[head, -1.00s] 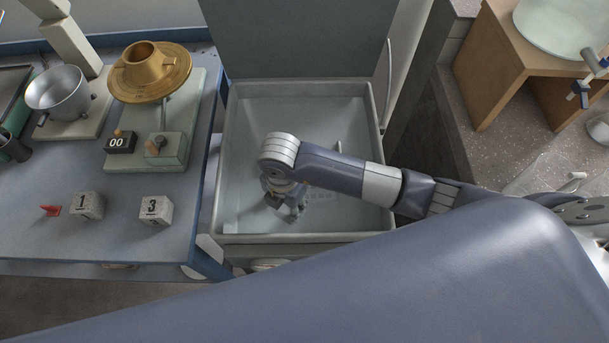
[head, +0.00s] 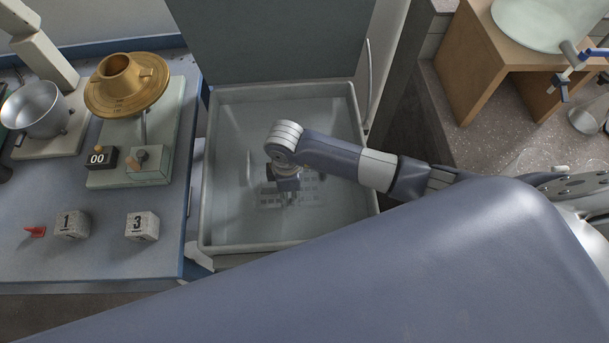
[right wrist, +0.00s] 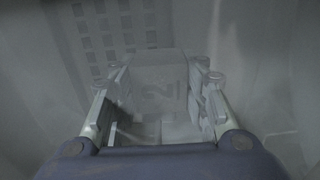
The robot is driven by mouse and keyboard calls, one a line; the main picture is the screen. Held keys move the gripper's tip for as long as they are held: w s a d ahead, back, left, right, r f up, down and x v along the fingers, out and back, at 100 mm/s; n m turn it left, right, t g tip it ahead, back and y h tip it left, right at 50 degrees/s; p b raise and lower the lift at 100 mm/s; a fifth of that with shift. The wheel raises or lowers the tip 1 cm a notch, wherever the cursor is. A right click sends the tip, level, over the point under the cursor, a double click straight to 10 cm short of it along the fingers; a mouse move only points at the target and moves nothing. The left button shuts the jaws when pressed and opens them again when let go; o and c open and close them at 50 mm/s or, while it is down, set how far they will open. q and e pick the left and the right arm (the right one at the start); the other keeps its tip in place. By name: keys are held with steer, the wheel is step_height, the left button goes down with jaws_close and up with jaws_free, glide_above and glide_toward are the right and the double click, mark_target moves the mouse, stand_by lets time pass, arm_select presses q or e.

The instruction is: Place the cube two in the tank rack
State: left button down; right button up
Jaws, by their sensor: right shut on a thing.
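My right gripper (head: 287,193) reaches down inside the open grey tank (head: 228,97). In the right wrist view its two fingers (right wrist: 160,108) are shut on cube two (right wrist: 158,72), a pale grey block with a faint 2 on it. In the head view the gripper and arm hide the cube. The tank rack (head: 312,190), a pale grid with square openings, lies low in the tank. It also shows in the right wrist view (right wrist: 112,27), at the upper left beyond the cube. I cannot tell whether the cube touches it. My left gripper is out of view.
Cube one (head: 72,224), cube three (head: 142,226) and a red piece (head: 36,231) are on the blue bench at left. A brass dish device (head: 127,85), a black 00 block (head: 101,158) and a metal pot (head: 35,108) stand behind. The tank walls surround my gripper.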

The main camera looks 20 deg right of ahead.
glide_above(306, 184)
steer(key=shift+f+p, duration=0.35)
step_height(306, 184, down, 4)
steer(key=shift+r, duration=0.25)
steer(key=shift+f, duration=0.2)
steer(key=o, duration=1.3)
steer(key=shift+c, duration=0.2)
steer(key=shift+r, duration=0.1)
